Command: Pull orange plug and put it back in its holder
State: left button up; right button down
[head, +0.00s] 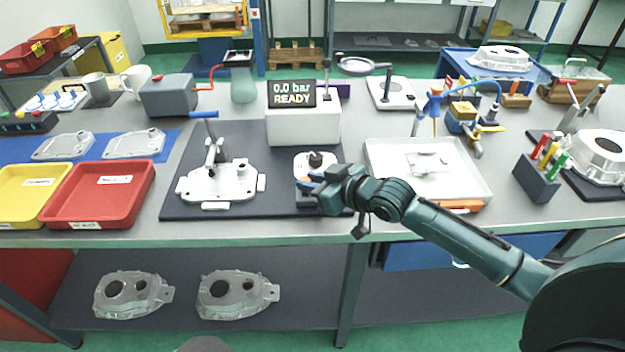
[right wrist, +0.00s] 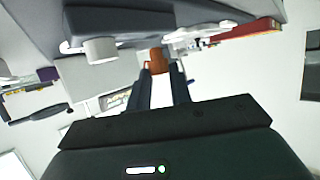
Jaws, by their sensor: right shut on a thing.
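The orange plug (right wrist: 158,60) shows in the right wrist view between the tips of my right gripper's two dark fingers (right wrist: 160,72). In the head view my right gripper (head: 312,183) is at the front of a small casting with a black knob (head: 316,160), which sits on a dark block. I cannot tell whether the plug is still seated in the casting. A dark slanted holder (head: 536,181) with red, yellow and green plugs stands at the right. My left gripper is not in view.
A white pressure box (head: 303,127) reading "0.0 bar READY" stands behind the casting. A clamped casting plate (head: 217,185) lies left of it on the dark mat. A white tray (head: 385,183) is to the right, under the arm's path. Red and yellow bins stand far left.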

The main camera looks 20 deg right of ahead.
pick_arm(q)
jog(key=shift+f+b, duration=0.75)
pick_arm(e)
jog(key=shift+f, duration=1.35)
jog(key=c, duration=1.2)
grip_release()
jog(key=shift+r, duration=0.1)
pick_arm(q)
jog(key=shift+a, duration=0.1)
pick_arm(e)
jog(key=shift+v, duration=6.55)
pick_arm(q)
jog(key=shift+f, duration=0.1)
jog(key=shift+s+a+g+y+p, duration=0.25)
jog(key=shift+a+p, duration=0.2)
jog(key=shift+p, duration=0.75)
pick_arm(e)
jog(key=s+a+f+m+h, duration=0.1)
jog(key=s+a+f, duration=0.2)
jog(key=s+f, duration=0.1)
jog(key=s+a+f+m+h, duration=0.1)
jog(key=s+a+f, duration=0.2)
jog(key=f, duration=0.4)
jog(key=s+a+f+m+g+h, duration=0.1)
jog(key=s+a+f, duration=0.2)
jog(key=s+f, duration=0.2)
jog(key=shift+s+f+h, duration=0.3)
jog(key=shift+s+f, duration=0.05)
jog(key=shift+s, duration=0.3)
